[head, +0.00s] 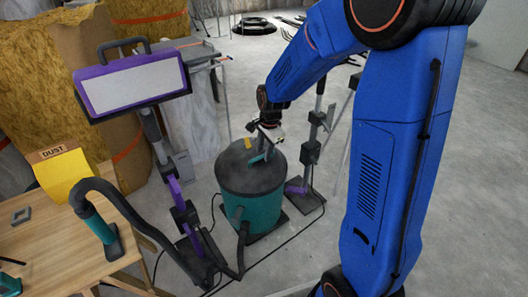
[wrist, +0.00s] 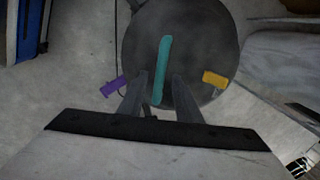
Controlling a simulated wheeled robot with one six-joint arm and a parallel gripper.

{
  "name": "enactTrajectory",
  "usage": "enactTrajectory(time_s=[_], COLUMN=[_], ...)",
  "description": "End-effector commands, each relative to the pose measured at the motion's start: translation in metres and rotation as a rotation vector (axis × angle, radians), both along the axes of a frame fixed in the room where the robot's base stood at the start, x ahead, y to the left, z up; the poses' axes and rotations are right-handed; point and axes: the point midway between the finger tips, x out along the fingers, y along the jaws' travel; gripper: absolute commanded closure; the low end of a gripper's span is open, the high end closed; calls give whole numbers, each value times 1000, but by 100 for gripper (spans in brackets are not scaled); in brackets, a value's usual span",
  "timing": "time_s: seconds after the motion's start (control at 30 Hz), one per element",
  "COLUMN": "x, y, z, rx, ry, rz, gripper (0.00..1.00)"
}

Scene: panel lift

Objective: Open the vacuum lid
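The vacuum (head: 250,205) is a teal drum with a dark round lid (head: 240,178), standing on the floor. The lid looks seated on the drum. In the wrist view the lid (wrist: 205,45) fills the upper middle, with a teal bar handle (wrist: 163,60) across it. The gripper (head: 265,143) is above the lid in the head view.
A work lamp (head: 135,85) on a stand is left of the vacuum. A wooden table (head: 50,250) at lower left holds a yellow dust box (head: 62,172) and a hose (head: 120,205). Another dark stand (head: 310,150) is close right of the vacuum. Cables lie on the floor.

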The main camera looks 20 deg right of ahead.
Motion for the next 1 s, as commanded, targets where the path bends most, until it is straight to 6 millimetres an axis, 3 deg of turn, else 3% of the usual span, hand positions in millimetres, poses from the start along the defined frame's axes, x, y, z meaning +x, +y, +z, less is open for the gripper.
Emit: enactTrajectory(time_s=[0.37, 0.4, 0.53, 1.0], x=[1, 1, 1, 10], y=[0, 0, 0, 3], z=[-6, -6, -6, 6], rx=[0, 0, 0, -14], ry=[0, 0, 0, 40], rz=[0, 0, 0, 2], gripper=[69, 71, 100, 100])
